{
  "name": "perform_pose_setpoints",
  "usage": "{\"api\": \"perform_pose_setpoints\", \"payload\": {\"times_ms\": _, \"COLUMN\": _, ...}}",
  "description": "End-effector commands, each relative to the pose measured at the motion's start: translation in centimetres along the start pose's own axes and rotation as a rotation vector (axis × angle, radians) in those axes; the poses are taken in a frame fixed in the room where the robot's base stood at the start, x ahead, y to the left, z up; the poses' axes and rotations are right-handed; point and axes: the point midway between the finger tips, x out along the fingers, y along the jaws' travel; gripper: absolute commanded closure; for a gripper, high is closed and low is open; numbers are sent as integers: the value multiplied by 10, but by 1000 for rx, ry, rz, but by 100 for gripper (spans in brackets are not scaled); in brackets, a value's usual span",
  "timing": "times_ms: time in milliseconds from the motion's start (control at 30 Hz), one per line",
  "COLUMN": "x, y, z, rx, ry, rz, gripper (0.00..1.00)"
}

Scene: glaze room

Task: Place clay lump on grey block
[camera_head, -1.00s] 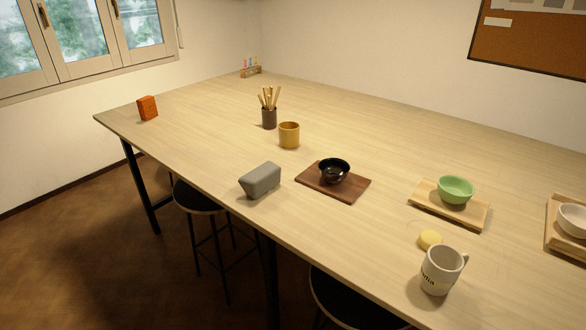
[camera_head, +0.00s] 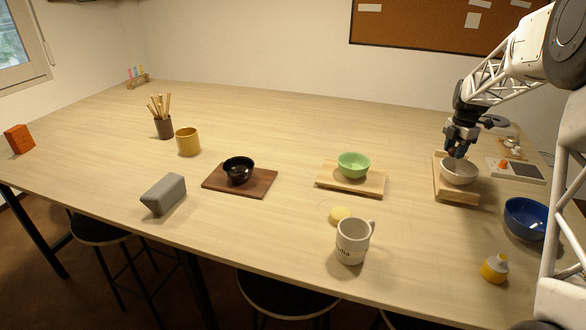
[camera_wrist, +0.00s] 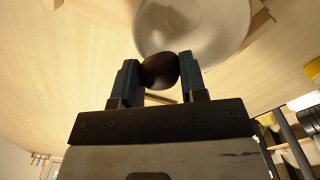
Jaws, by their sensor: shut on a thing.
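My gripper (camera_head: 455,150) is at the right in the head view, over the back of a white bowl (camera_head: 460,172). In the wrist view my gripper (camera_wrist: 157,78) is shut on a dark brown, roundish clay lump (camera_wrist: 158,70), held between its two fingers. The white bowl (camera_wrist: 205,40) shows right behind the lump; I cannot tell whether they touch. The lump cannot be made out in the head view. The grey block (camera_head: 165,193) lies on the table at the front left, far from my gripper, with nothing on it.
Between gripper and block are a green bowl (camera_head: 354,164) on a light board, a black bowl (camera_head: 238,170) on a dark board (camera_head: 265,184), a mug (camera_head: 352,242) and a yellow lump (camera_head: 340,215).

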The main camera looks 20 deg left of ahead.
Motion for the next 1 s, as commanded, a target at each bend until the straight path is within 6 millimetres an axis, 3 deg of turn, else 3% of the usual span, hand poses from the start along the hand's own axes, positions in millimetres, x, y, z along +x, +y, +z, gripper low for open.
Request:
{"api": "perform_pose_setpoints", "payload": {"times_ms": 500, "x": -4, "y": 75, "z": -142, "rx": -212, "ry": 0, "rz": 0, "gripper": 84}}
{"api": "perform_pose_setpoints", "payload": {"times_ms": 1000, "x": -8, "y": 120, "z": -283, "rx": -414, "ry": 0, "rz": 0, "gripper": 84}}
